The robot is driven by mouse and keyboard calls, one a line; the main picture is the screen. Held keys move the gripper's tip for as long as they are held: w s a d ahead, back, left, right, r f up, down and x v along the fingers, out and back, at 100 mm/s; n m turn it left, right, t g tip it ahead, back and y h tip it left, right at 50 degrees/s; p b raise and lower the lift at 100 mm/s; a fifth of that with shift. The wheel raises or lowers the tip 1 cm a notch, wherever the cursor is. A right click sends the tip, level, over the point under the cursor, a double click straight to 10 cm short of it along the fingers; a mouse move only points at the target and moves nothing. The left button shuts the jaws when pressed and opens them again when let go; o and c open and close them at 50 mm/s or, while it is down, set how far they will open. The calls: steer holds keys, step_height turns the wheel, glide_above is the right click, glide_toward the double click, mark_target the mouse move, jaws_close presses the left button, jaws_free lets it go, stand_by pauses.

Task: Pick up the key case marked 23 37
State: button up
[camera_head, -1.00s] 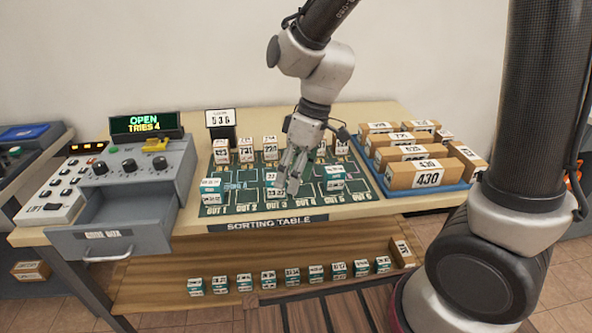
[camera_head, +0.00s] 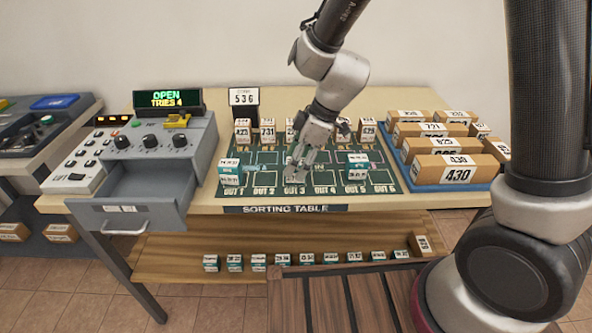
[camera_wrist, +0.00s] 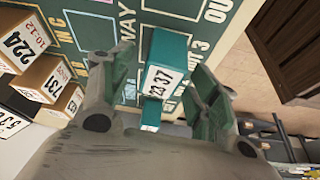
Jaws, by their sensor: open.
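The key case marked 23 37 (camera_wrist: 163,67) is a teal box with a white label. In the wrist view it stands between my two open fingers, with gaps to both. In the head view the case (camera_head: 292,178) is on the green sorting mat by OUT 3, mostly hidden by my gripper (camera_head: 299,166). My gripper also shows in the wrist view (camera_wrist: 160,80), open, its fingers on either side of the case. Contact with the case cannot be told.
Another teal case (camera_head: 229,170) stands by OUT 1 and one (camera_head: 358,166) by OUT 5. A row of brown boxes (camera_head: 267,130) lines the mat's back. A blue tray (camera_head: 455,187) of boxes is at right. The grey drawer (camera_head: 130,212) at left is open.

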steer(key=shift+a+f, duration=0.25)
steer(key=shift+f, duration=0.25)
